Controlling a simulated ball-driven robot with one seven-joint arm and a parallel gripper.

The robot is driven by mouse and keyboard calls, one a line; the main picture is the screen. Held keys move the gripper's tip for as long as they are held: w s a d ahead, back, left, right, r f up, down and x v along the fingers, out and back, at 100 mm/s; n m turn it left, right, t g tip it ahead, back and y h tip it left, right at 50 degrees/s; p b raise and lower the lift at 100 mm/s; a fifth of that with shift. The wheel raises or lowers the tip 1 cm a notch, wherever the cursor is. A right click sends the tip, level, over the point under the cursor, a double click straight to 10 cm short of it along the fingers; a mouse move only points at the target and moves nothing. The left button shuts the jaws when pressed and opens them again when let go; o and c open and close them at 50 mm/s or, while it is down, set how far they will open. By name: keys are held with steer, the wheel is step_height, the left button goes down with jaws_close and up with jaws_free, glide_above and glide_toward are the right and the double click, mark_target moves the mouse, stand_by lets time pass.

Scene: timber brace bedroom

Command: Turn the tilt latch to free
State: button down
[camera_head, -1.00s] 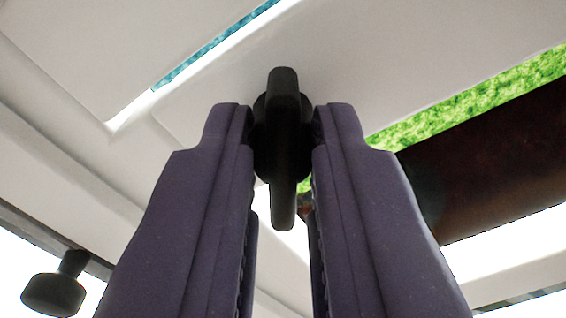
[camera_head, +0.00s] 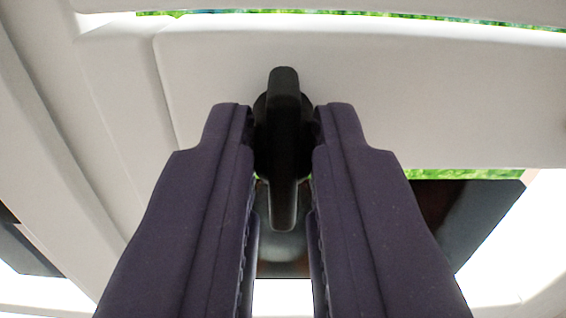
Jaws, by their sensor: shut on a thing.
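The tilt latch (camera_head: 284,150) is a black knob with a long narrow grip bar and a round base behind it. It sits on a white panel in the upper middle of the head camera view. My gripper (camera_head: 283,125) has two dark purple fingers, one on each side of the latch, shut on it near the fingertips. The grip bar lines up with the fingers and shows upright in the picture. The sides of the round base are partly hidden by the fingertips.
The white panel (camera_head: 400,95) surrounds the latch, with a pale frame (camera_head: 110,110) to its left. Green shows in narrow gaps above and below the panel. A dark brown piece (camera_head: 475,215) lies at the lower right, behind my fingers.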

stand_by(0.3)
steer(key=c, duration=1.2)
jaws_free()
steer(key=shift+c, duration=0.2)
steer(key=s+b, duration=0.1)
steer(key=s, duration=0.6)
steer(key=shift+s, duration=0.35)
